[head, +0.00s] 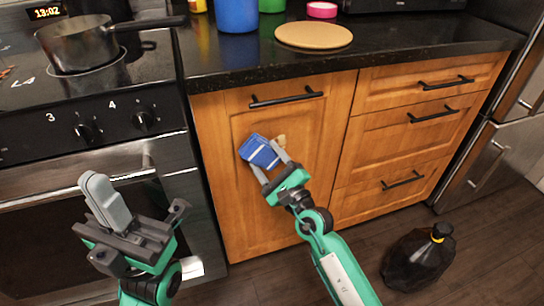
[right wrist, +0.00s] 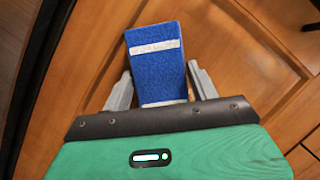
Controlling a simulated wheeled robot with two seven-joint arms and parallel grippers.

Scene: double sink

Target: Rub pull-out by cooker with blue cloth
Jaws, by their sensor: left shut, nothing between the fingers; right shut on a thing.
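The pull-out by the cooker is a tall wooden front (head: 228,200) with a dark bar handle (head: 287,98) near its top. My right gripper (head: 267,166) is shut on the blue cloth (head: 260,150), which has a white stripe, and holds it in front of the upper middle of the pull-out. The cloth also shows in the right wrist view (right wrist: 157,60), between the fingers. It looks against or very near the wood; I cannot tell if it touches. A small tan mark (head: 281,140) shows on the front beside the cloth. My left gripper (head: 103,200) is shut and empty before the oven.
The cooker (head: 60,130) stands at left with a pot (head: 78,45) on it. The black counter (head: 400,42) holds a round board (head: 313,35) and blue and green containers. Drawers (head: 400,150) are right of the pull-out. A dark bottle (head: 418,260) stands on the floor at right.

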